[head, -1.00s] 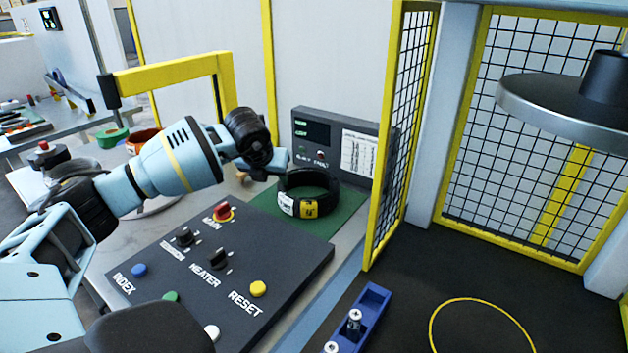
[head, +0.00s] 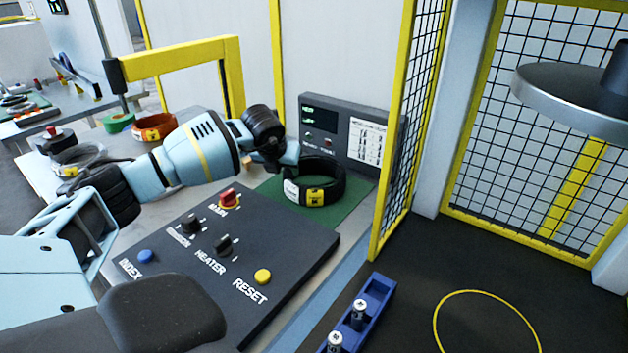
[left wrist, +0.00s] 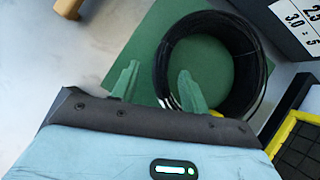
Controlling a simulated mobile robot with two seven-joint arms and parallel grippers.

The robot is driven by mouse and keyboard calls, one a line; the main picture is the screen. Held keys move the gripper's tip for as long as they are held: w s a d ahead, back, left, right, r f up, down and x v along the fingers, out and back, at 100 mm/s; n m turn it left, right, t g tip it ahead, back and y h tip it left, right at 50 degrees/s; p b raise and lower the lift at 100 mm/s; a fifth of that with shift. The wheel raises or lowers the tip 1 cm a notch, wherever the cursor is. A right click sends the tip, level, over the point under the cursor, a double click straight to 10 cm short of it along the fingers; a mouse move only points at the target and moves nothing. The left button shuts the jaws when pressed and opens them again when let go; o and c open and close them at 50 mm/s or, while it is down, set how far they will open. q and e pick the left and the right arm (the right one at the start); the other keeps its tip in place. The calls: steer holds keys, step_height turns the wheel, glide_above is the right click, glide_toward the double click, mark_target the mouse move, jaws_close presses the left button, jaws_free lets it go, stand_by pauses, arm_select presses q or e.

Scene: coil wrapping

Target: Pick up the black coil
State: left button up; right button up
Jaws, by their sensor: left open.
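The black coil (head: 333,189), a ring with a yellow tag and a white label, lies flat on a green mat (head: 352,205) in the head view. My left gripper (head: 287,168) is just above and left of it; its fingers are largely hidden there. In the left wrist view the coil (left wrist: 252,75) is at upper right on the mat (left wrist: 142,48). My left gripper (left wrist: 156,86) is open and empty, its green fingers on either side of the coil's near-left wall in the picture. Contact cannot be told. My right gripper is not in view.
A control panel (head: 215,262) with knobs and buttons lies in front of the mat. A grey display box (head: 335,135) stands behind the coil. A yellow mesh guard (head: 410,130) rises to its right. Orange (head: 153,133) and green (head: 119,122) coils lie at the left.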

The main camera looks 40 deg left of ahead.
mark_target(287, 171)
arm_select(q)
steer(key=x, duration=0.3)
steer(key=shift+w+f, duration=0.2)
jaws_close()
stand_by(1.2)
steer(key=shift+w+r, duration=0.1)
steer(key=shift+r, duration=0.1)
